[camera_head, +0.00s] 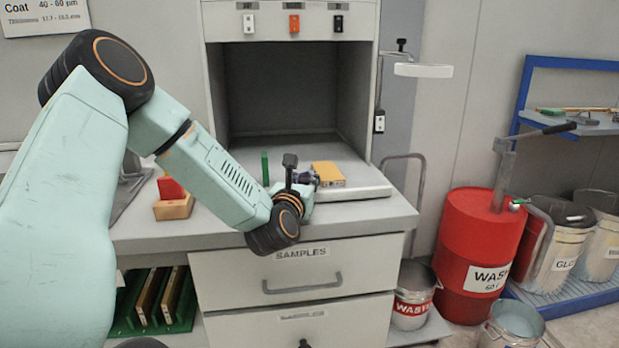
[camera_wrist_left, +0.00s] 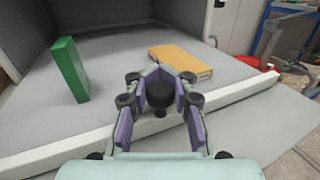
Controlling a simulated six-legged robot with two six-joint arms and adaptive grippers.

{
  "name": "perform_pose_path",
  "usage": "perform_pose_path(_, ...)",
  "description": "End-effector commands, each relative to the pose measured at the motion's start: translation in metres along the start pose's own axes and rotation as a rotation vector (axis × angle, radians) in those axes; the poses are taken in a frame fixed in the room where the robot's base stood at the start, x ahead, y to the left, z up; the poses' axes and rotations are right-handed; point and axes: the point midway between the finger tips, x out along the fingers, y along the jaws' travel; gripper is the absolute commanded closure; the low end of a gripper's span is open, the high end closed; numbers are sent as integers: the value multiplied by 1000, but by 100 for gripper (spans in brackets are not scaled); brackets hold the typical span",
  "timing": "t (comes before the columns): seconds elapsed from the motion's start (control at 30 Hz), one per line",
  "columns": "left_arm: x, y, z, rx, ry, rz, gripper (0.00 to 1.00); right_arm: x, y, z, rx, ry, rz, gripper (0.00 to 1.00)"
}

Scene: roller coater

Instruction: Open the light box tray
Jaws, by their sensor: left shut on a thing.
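The light box tray (camera_head: 368,182) is a light grey slab at the base of the open light box (camera_head: 280,95). Its front part sits over the worktop, outside the box mouth. In the left wrist view the tray's white front edge (camera_wrist_left: 60,153) runs across the picture. A dark round knob (camera_wrist_left: 160,94) is at the middle of that edge. My left gripper (camera_head: 312,179) is at the tray's front; its purple pads (camera_wrist_left: 158,108) are shut around the knob. The gripper partly hides the knob in the head view. My right gripper is not in view.
A green block (camera_wrist_left: 69,69) stands upright and an orange-yellow block (camera_wrist_left: 181,62) lies flat on the tray. Red and tan blocks (camera_head: 173,207) are on the worktop at left. The samples drawer (camera_head: 310,275) is below.

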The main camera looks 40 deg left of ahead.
Motion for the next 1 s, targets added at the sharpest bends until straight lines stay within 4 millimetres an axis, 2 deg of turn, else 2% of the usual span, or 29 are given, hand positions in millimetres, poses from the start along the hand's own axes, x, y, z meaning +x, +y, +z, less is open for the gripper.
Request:
perform_pose_path(0.03,0,4,-1,-6,1,15,100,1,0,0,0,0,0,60)
perform_pose_path(0.73,-2,3,0,-5,-3,18,100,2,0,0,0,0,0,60)
perform_pose_path(0.77,-3,2,0,-4,-3,18,81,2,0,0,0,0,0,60)
perform_pose_path(1.0,-4,0,0,-3,-3,13,60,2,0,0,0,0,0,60)
